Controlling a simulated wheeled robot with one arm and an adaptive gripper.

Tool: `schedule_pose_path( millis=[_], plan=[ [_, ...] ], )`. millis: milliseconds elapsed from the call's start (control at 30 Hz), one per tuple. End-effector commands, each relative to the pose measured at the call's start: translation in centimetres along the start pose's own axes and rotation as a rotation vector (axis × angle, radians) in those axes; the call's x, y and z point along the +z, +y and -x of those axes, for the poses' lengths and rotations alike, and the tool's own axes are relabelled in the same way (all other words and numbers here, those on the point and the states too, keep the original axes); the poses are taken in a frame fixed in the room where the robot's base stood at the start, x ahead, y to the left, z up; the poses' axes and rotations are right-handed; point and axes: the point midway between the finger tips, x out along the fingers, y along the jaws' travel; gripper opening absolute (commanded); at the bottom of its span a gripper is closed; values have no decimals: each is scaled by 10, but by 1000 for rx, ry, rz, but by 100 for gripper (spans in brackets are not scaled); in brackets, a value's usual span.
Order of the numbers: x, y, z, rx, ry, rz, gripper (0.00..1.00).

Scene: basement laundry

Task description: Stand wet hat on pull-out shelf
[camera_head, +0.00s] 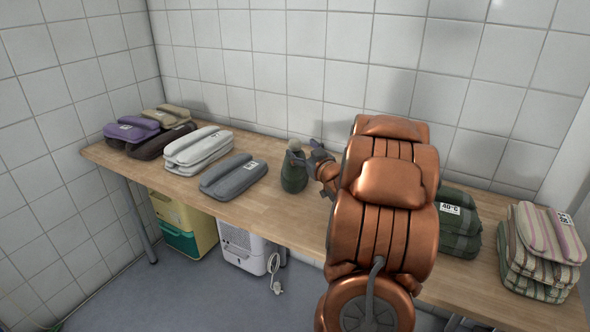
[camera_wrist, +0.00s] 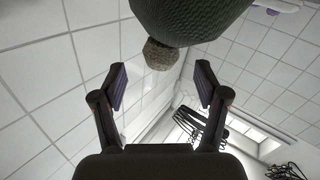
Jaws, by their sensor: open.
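The hat (camera_head: 293,176) is dark green with a beige pompom. It stands upright on the wooden table, near the tiled wall, pompom up. In the wrist view the knitted hat (camera_wrist: 192,18) fills the top edge, with its pompom just beyond the fingertips. My gripper (camera_head: 314,154) is close to the right side of the hat, partly hidden by my copper-coloured arm. In the wrist view my gripper (camera_wrist: 160,84) is open with nothing between its fingers. Whether a finger touches the hat cannot be told. I cannot make out a pull-out shelf.
Folded cloth stacks lie on the wooden table (camera_head: 262,208): a grey one (camera_head: 233,178), a white one (camera_head: 198,150) and a purple one (camera_head: 130,131) to the left, a striped one (camera_head: 540,250) to the right. A yellow-green box (camera_head: 183,222) and a white appliance (camera_head: 243,247) stand underneath.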

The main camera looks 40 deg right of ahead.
Motion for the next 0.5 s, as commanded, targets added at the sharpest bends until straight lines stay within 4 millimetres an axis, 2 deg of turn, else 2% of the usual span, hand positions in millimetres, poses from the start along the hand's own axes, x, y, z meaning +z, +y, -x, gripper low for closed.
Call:
schedule_pose_path(
  millis=[167, 500],
  plan=[
    [2, -2, -11, -1, -4, -2, 73],
    [3, -2, -51, 0, -2, -2, 73]
  ],
)
